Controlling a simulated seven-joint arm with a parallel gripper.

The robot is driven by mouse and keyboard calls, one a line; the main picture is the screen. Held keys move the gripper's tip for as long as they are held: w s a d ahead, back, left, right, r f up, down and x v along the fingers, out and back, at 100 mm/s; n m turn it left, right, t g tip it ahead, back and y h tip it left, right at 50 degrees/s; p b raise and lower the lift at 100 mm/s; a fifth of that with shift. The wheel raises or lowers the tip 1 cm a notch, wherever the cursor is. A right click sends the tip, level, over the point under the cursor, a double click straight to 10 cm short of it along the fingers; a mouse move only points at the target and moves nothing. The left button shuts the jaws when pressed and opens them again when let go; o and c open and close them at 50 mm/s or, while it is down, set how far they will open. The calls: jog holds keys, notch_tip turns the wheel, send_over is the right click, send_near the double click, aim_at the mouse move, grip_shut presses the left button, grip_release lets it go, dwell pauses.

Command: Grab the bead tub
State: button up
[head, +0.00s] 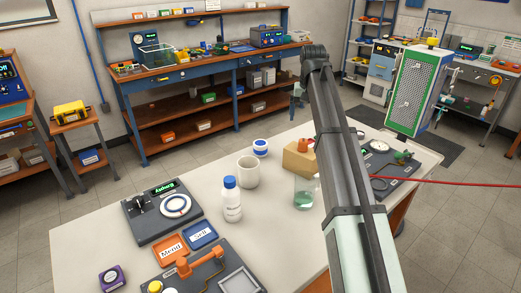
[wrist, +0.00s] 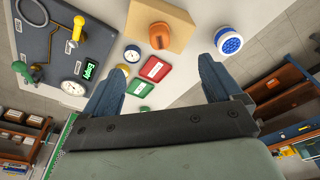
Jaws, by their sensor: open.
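A small white tub with a blue lid, which looks like the bead tub (head: 260,147), stands on the pale table behind the white mug. In the wrist view the tub (wrist: 229,41) shows a round, speckled blue top with a white rim, at the upper right. My gripper (wrist: 162,66) is open, with its two blue fingers apart and nothing between them. The tub lies beyond the right finger's tip, apart from it. In the head view my arm crosses the right side of the table, and the fingers cannot be made out.
A tan block (head: 298,160) with an orange piece stands right of the tub. A white mug (head: 248,173), a blue-capped bottle (head: 232,202) and a beaker of green liquid (head: 304,193) stand nearby. Red (wrist: 155,69) and green (wrist: 138,88) trays lie near the left finger.

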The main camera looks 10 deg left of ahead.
jog(key=n+g, duration=0.2)
jog(key=n, duration=0.7)
send_over(259, 143)
notch_tip(259, 143, down, 7)
notch_tip(259, 143, down, 14)
jog(key=n, duration=0.6)
jog(key=shift+w+f+n, duration=0.1)
jog(key=shift+w+n, duration=0.05)
jog(key=shift+n, duration=0.15)
jog(key=c, duration=1.1)
